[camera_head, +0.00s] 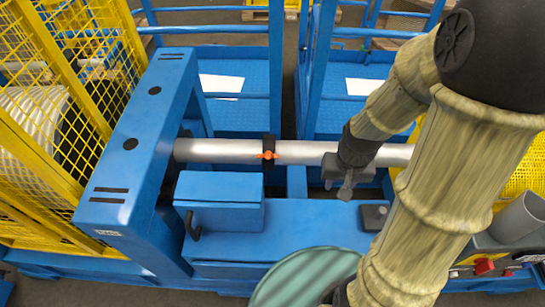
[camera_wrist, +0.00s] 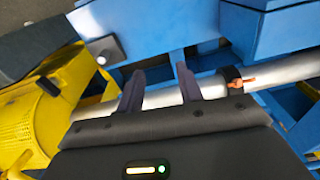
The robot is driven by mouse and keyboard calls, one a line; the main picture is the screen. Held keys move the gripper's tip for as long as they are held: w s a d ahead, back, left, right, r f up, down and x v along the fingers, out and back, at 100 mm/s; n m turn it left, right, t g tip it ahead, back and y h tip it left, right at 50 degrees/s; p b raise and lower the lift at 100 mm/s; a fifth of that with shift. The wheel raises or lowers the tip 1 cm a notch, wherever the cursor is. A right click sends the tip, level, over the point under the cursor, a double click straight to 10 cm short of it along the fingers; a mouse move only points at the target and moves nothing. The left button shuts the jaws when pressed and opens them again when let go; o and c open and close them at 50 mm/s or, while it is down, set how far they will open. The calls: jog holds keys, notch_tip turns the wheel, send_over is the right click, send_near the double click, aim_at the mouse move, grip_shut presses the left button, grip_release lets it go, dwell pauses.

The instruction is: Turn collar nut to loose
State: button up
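The collar nut (camera_head: 268,155) is a small orange winged piece on a black collar (camera_head: 268,142) around a horizontal silver shaft (camera_head: 215,151). The orange nut also shows in the wrist view (camera_wrist: 242,82), right of the fingers, beside the dark collar (camera_wrist: 231,75). My gripper (camera_head: 346,190) is over the shaft, to the right of the collar in the head view. In the wrist view my gripper (camera_wrist: 158,68) has its two dark fingers apart, with nothing visibly held between them. The shaft passes behind the fingers; whether they touch it, I cannot tell.
A blue frame (camera_head: 140,135) and yellow mesh guard (camera_head: 50,110) stand at the left. A blue box (camera_head: 220,188) sits on the blue bench (camera_head: 300,225) in front of the shaft. A grey cylinder (camera_head: 517,217) and red knob (camera_head: 484,266) are at the right.

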aim_at(272, 157)
jog(key=a+f+m+g+y, duration=0.1)
jog(key=a+f+m+y, duration=0.2)
jog(key=f, duration=0.4)
jog(key=a+f+m+g+y, duration=0.1)
jog(key=f+m+y, duration=0.25)
jog(key=f, duration=0.45)
jog(key=w+d+r+m+t+y, duration=0.2)
jog(key=w+r+m+t+y, duration=0.3)
jog(key=w, duration=0.5)
jog(key=m+t+y, duration=0.1)
jog(key=m+t, duration=0.1)
jog(key=t, duration=0.1)
jog(key=shift+r+t, duration=0.3)
jog(key=shift+r, duration=0.05)
jog(key=shift+a, duration=0.1)
jog(key=p+x, duration=0.3)
jog(key=x, duration=1.4)
jog(key=shift+a, duration=0.25)
